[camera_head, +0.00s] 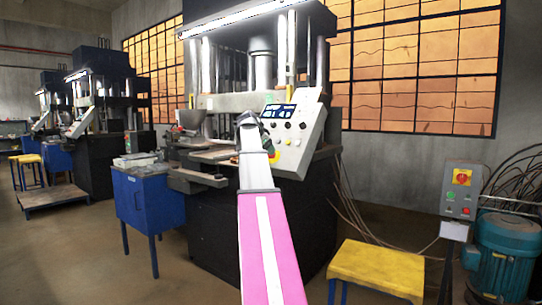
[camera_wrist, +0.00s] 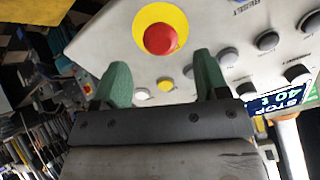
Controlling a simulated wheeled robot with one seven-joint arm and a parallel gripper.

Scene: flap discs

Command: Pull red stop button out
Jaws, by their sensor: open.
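The red stop button (camera_wrist: 160,38) is a round knob on a yellow disc, set in the light grey control panel (camera_wrist: 205,25). In the wrist view it shows just past the fingertips of my gripper (camera_wrist: 162,70), roughly centred between them. The two green fingers are apart with nothing between them, and they do not appear to touch the button. In the head view the control panel (camera_head: 307,128) is on the front of the large press. My arm covers part of its left side there, and I cannot clearly make out the button or fingers.
Small grey, white and yellow buttons (camera_wrist: 165,84) and a display (camera_wrist: 285,98) sit close to my fingers on the panel. A yellow stool (camera_head: 378,268), another control box (camera_head: 461,190) and a blue motor (camera_head: 503,255) stand at right. A blue cabinet (camera_head: 148,205) stands at left.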

